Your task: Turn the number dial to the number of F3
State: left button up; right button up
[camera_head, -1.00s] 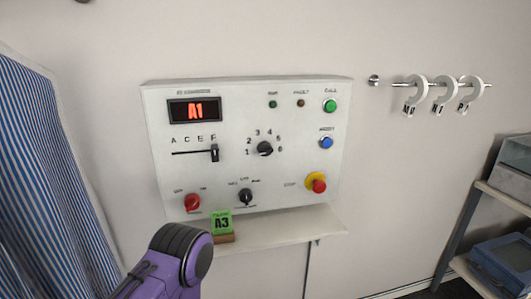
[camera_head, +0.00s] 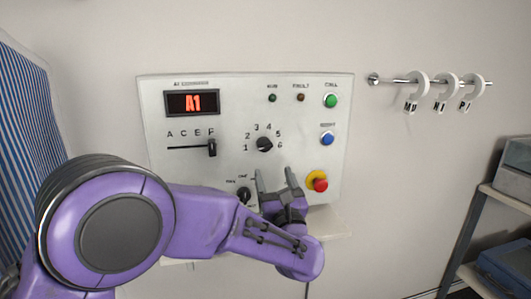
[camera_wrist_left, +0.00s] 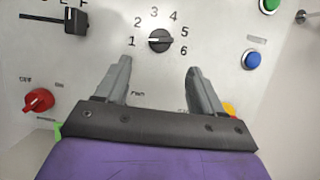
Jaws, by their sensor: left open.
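The number dial (camera_head: 264,145) is a black knob ringed by the numbers 1 to 6 on a white panel (camera_head: 225,125). It also shows in the left wrist view (camera_wrist_left: 160,40), where its pointer seems to lie toward 1. My left gripper (camera_head: 275,175) is open and empty, just below the dial and apart from it. In the left wrist view its two fingers (camera_wrist_left: 158,70) stand apart, pointing up toward the dial. The red display (camera_head: 192,102) reads A1. The letter slider (camera_head: 212,147) stands at F. My right gripper is not in view.
A lower black knob (camera_head: 243,194) is partly behind my arm. A red knob (camera_wrist_left: 38,100) shows at left in the wrist view. The yellow-and-red stop button (camera_head: 318,182) is close right of my gripper. Green (camera_head: 330,100) and blue (camera_head: 327,138) buttons are further up.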

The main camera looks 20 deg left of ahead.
aim_at(265, 148)
pick_arm(q)
jog(key=p+x, duration=0.3)
jog(key=x, duration=0.6)
jog(key=shift+w+a+r+p, duration=0.2)
jog(key=shift+w+r+p, duration=0.05)
jog(key=shift+w+p, duration=0.1)
jog(key=shift+f, duration=0.1)
jog(key=c, duration=1)
